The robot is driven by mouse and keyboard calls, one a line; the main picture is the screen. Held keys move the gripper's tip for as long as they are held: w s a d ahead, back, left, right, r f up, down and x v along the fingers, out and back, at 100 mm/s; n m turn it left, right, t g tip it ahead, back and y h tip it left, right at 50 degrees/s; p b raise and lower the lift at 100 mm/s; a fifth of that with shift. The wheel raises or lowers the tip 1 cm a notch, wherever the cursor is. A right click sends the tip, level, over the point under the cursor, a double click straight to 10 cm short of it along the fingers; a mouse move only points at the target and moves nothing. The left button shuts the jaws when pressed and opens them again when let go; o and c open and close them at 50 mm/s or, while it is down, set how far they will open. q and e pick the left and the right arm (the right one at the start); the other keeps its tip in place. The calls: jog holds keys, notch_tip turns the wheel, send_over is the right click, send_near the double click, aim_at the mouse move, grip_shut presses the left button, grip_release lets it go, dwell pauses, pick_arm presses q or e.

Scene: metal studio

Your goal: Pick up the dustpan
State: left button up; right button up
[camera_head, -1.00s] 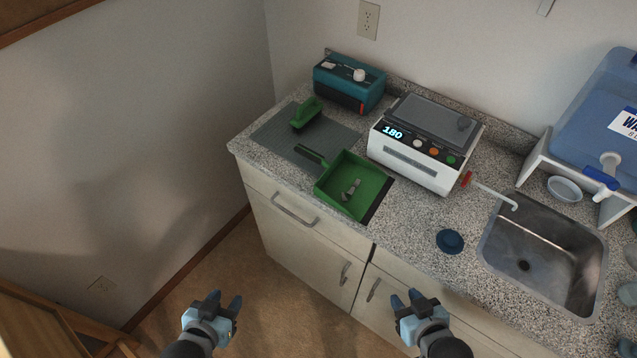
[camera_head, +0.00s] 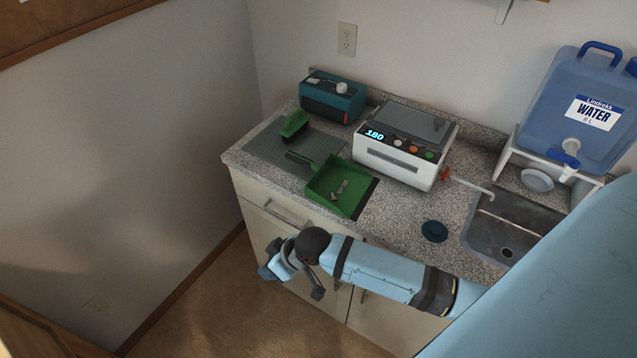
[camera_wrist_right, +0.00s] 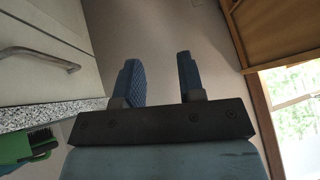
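My left gripper is not in view.
A green brush (camera_head: 294,124) lies on the mat (camera_head: 262,150) behind the dustpan. A teal device (camera_head: 333,95) and a white device (camera_head: 400,150) stand behind. A blue round thing (camera_head: 434,231), a sink (camera_head: 505,228) and a water container (camera_head: 575,100) are to the right.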

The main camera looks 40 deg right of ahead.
jog(key=w+d+r+g+h+b, duration=0.1)
jog(key=w+d+r+g+h, duration=0.25)
jog(key=w+d+r, duration=0.4)
jog(key=w+d+r+g+h, duration=0.3)
jog(key=w+d+r+g, duration=0.15)
jog(key=d+r, duration=0.55)
jog(key=shift+t+y, duration=0.25)
jog(key=shift+t, duration=0.15)
jog(key=f, duration=0.8)
jog(key=shift+s+d+f, duration=0.25)
jog(key=shift+s+d, duration=0.05)
jog(key=shift+s, duration=0.1)
jog(key=f, duration=0.1)
jog(key=f+p, duration=0.1)
jog(key=f, duration=0.3)
jog(key=shift+s+d+f, duration=0.1)
jog(key=shift+s+d, duration=0.1)
jog(key=shift+d, duration=0.1)
grip_shut()
